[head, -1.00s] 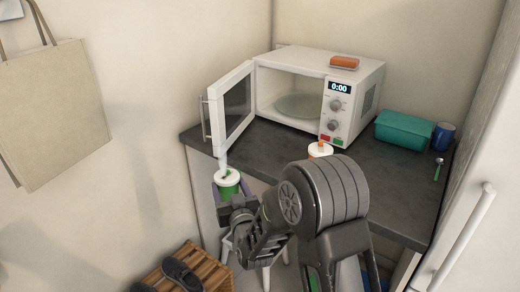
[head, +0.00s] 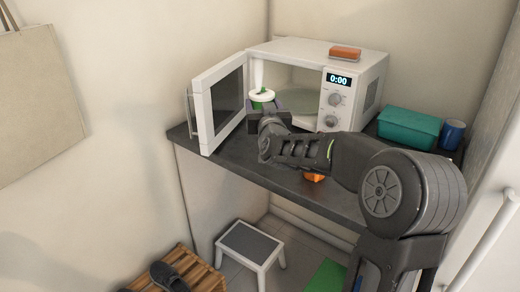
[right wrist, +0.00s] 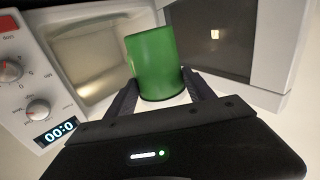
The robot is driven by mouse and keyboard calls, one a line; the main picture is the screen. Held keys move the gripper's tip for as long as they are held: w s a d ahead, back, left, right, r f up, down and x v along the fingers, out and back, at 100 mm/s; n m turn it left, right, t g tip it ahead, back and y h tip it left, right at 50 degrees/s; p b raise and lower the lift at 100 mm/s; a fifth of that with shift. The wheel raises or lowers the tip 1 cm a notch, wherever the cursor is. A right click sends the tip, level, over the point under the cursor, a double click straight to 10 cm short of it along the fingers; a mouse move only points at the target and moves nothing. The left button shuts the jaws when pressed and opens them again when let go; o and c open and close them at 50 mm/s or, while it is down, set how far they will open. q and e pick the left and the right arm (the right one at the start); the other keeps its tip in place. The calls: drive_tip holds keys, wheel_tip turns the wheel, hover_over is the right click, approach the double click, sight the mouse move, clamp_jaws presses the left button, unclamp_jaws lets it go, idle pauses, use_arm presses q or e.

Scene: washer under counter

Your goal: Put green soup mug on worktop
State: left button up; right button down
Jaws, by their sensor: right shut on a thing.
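The green soup mug (head: 262,95) has a white lid and is held in front of the open microwave in the head view. My right gripper (head: 266,110) is shut on it. In the right wrist view the mug (right wrist: 153,62) stands between the two fingers, with its green side showing. The dark grey worktop (head: 238,160) runs under the microwave and my right arm. I cannot tell the exact gap between mug and worktop. My left gripper is not in view.
The white microwave (head: 355,62) has its door (head: 205,112) swung open at left. A sponge-like orange block (head: 345,53) lies on top. A teal box (head: 408,127) and blue cup (head: 453,134) stand at right. An orange item (head: 314,177) is partly hidden under my arm. A step stool (head: 250,242) stands below.

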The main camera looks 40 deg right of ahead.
drive_tip(key=shift+f, duration=3.05)
drive_tip(key=shift+f, duration=1.95)
drive_tip(key=shift+f+b, duration=0.1)
drive_tip(key=shift+b, duration=0.35)
drive_tip(key=shift+c, duration=1.8)
unclamp_jaws()
drive_tip(key=shift+a, duration=0.1)
